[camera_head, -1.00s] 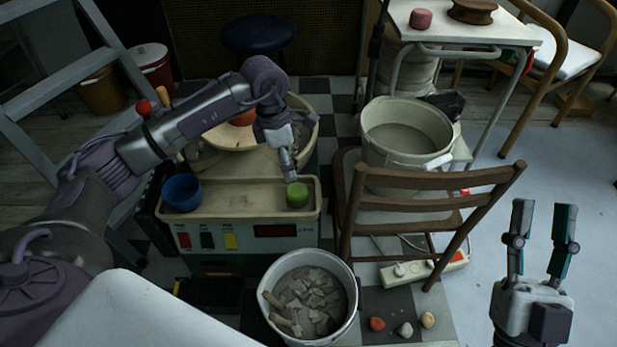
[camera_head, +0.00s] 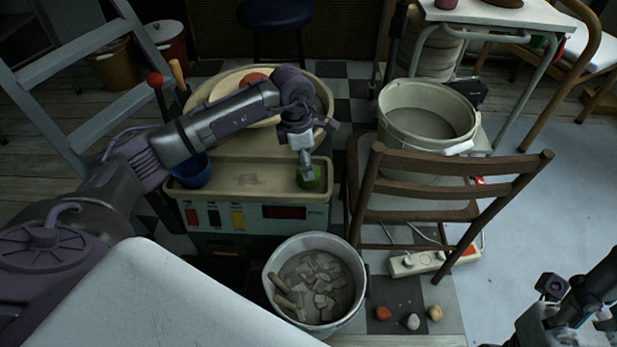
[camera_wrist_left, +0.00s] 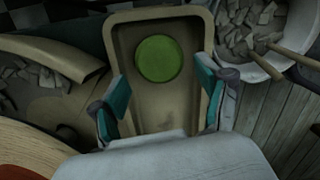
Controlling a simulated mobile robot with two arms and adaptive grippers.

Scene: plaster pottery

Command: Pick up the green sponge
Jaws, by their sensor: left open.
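The green sponge (camera_head: 311,178) is round and sits at the right end of the beige tray (camera_head: 240,181) on the front of the pottery wheel machine. In the left wrist view the sponge (camera_wrist_left: 159,58) lies in the tray, just beyond and between my open left fingertips. My left gripper (camera_head: 306,168) points down over the sponge and partly hides it in the head view. In the left wrist view its two teal fingers (camera_wrist_left: 162,88) are spread apart with nothing between them. My right gripper (camera_head: 580,310) is at the lower right corner, partly cut off, well away from the sponge.
A blue bowl (camera_head: 191,171) stands at the tray's left end. A white bucket of shards (camera_head: 355,310) is in front. A wooden chair (camera_head: 455,173) and a large grey bucket (camera_head: 400,150) stand to the right. Several small stones (camera_head: 412,321) lie on the floor.

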